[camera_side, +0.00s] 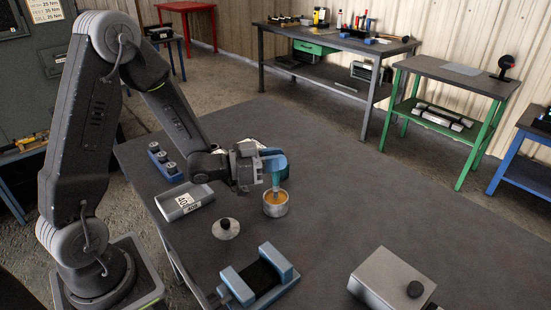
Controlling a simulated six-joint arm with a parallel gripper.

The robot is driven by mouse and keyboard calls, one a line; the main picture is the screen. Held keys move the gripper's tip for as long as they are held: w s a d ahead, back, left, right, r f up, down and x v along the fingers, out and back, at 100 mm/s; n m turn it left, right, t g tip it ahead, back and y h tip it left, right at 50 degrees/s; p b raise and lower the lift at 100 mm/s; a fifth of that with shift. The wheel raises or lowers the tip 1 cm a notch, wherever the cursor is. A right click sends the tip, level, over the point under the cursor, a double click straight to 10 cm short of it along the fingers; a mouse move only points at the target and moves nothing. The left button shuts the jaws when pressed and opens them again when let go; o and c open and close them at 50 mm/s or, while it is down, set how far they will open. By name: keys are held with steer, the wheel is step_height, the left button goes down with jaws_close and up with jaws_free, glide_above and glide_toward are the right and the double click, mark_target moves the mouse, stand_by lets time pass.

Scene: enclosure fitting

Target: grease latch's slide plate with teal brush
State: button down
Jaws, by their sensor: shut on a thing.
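My gripper (262,166) is shut on the teal brush (277,162), whose head points down. I cannot tell how deep the tip is in the grease. A grey enclosure box (385,275) with a black knob (415,289) stands at the front right, partly cut off by the picture's edge. I cannot make out the latch's slide plate for certain.
A blue fixture with a black middle (286,267) sits in front. The bench's right side (400,200) is clear.

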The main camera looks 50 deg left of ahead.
steer(key=shift+f, duration=0.6)
stand_by(1.1)
steer(key=shift+r, duration=3.6)
